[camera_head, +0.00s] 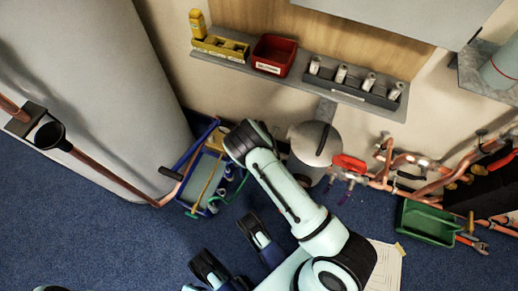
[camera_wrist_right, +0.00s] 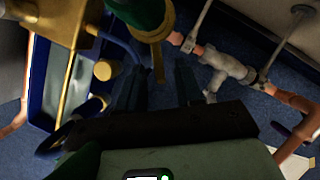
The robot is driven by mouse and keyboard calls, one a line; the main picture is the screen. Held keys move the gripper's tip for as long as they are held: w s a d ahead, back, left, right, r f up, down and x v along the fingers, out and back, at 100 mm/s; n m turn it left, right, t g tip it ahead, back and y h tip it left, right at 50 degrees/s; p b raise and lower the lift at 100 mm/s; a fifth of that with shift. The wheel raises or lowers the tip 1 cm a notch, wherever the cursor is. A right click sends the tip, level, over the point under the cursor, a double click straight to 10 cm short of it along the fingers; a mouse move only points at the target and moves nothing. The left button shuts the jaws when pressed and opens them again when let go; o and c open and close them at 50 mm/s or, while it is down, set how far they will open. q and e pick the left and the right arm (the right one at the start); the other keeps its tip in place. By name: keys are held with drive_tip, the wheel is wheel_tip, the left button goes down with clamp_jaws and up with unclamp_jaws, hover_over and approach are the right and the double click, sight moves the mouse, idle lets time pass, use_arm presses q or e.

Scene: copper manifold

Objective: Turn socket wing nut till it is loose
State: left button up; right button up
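In the right wrist view a green cylinder (camera_wrist_right: 138,10) with a brass collar (camera_wrist_right: 152,34) hangs close at the top. The collar has a narrow brass tab pointing down; it may be the socket wing nut, but I cannot tell for sure. The collar is just beyond the fingertips in the picture; contact is not clear. In the head view my right arm reaches up-left towards the blue-framed rack, and its gripper is hidden.
The blue-framed rack (camera_head: 185,166) stands beside a large grey tank (camera_head: 105,85). A metal canister (camera_head: 313,150), red handle (camera_head: 350,163) and copper pipes (camera_head: 405,160) line the wall. A grey tee fitting (camera_wrist_right: 229,64) lies right of the fingers. Open blue floor is in front.

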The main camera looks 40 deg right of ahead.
clamp_jaws()
idle(1.3)
